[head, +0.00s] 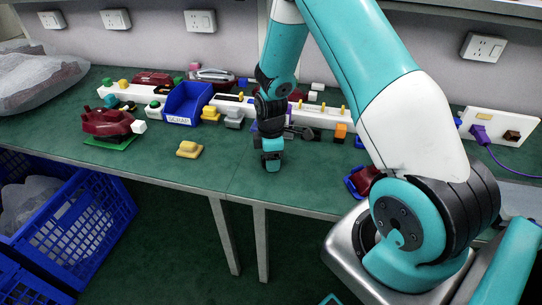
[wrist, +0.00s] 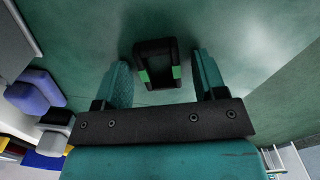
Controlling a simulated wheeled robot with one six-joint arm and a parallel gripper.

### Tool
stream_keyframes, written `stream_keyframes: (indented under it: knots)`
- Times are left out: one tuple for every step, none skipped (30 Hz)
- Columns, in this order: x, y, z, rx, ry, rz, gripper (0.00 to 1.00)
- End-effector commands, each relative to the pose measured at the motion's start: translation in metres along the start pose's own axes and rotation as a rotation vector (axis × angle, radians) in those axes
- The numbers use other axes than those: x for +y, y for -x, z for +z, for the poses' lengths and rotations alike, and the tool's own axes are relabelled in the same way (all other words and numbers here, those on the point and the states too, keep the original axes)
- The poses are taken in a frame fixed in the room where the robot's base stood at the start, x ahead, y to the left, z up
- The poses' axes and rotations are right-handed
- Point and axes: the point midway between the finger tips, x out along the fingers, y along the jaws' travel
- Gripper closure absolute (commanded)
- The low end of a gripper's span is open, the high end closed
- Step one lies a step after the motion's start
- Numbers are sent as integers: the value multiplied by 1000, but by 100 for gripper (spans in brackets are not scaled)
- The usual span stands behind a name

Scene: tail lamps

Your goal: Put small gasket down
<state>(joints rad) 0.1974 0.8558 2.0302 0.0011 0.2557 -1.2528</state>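A small black frame-shaped piece (wrist: 155,65), seemingly the small gasket, shows in the wrist view with green patches at its sides. It looks to be at the mat, between and a little beyond my two teal fingers. My gripper (wrist: 162,75) is open; a clear gap shows between the piece and the right finger, while the left finger is close to it. In the head view my gripper (head: 271,163) points down, low over the green table (head: 240,180) near its middle. The gasket is hidden there by my gripper.
A blue scrap bin (head: 187,104) and white racks with coloured parts stand behind. A yellow part (head: 189,149) lies to the left, and a red lamp (head: 108,122) on a green plate farther left. The table's front middle is clear. A blue crate (head: 75,235) stands below left.

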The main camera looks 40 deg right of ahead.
Motion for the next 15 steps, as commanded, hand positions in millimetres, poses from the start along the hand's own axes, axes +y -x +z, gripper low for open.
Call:
stream_keyframes:
  knots:
    - [0, 0, 0, 0, 0, 0, 36]
    - [0, 0, 0, 0, 0, 0, 36]
    - [0, 0, 0, 0, 0, 0, 36]
    - [0, 0, 0, 0, 0, 0, 36]
    - [0, 0, 0, 0, 0, 0, 36]
    - [0, 1, 0, 0, 0, 0, 36]
    - [0, 2, 0, 0, 0, 0, 36]
    - [0, 4, 0, 0, 0, 0, 36]
    - [0, 6, 0, 0, 0, 1, 36]
    - [1, 9, 0, 1, 0, 2, 36]
    - [1, 13, 0, 1, 0, 4, 36]
    - [1, 20, 0, 1, 0, 5, 36]
    - [1, 26, 0, 2, 0, 5, 36]
    - [1, 32, 0, 2, 0, 6, 36]
    - [2, 41, 0, 2, 0, 6, 36]
